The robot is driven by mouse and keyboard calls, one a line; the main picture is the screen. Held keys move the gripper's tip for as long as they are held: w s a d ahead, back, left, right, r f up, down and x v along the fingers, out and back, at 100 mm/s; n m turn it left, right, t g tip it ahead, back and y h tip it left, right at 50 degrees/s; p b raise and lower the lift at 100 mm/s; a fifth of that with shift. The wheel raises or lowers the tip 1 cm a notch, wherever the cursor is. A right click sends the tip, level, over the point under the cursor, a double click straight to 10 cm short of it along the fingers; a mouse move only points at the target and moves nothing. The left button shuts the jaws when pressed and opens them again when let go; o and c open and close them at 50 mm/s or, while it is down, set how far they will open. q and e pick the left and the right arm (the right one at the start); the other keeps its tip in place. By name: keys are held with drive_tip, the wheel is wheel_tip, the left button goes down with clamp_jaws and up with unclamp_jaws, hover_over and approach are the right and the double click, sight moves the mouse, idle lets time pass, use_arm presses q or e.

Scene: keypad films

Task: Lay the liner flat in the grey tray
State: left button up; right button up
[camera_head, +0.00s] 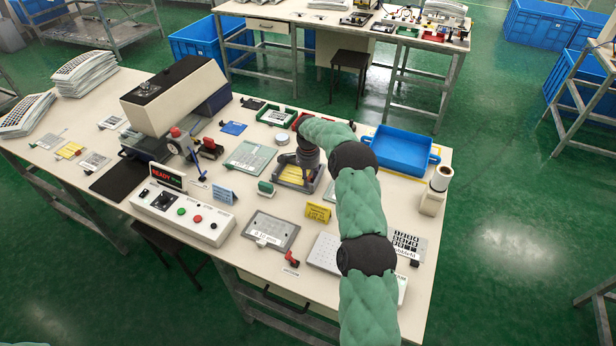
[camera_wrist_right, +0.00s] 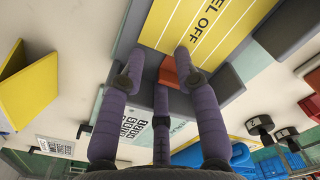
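A yellow liner (camera_wrist_right: 215,30) printed with "PEEL OFF" lies in a dark grey frame or tray (camera_wrist_right: 285,30) in the right wrist view. In the head view the yellow sheet (camera_head: 293,176) shows partly below my right gripper (camera_head: 306,165), which hides some of it. In the wrist view the fingers of my right gripper (camera_wrist_right: 160,65) are spread, with their tips over the near edge of the yellow sheet. I see nothing held between them. Another grey tray (camera_head: 270,231) with a white label lies nearer the front. My left gripper is out of view.
A red block (camera_wrist_right: 182,73) sits close to the right fingertips. A blue bin (camera_head: 402,150) is at the right, and a control box (camera_head: 183,212) at the left.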

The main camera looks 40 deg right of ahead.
wheel_tip(320, 180, up, 12)
idle(0.7)
drive_tip(key=shift+s+a, duration=0.1)
idle(0.3)
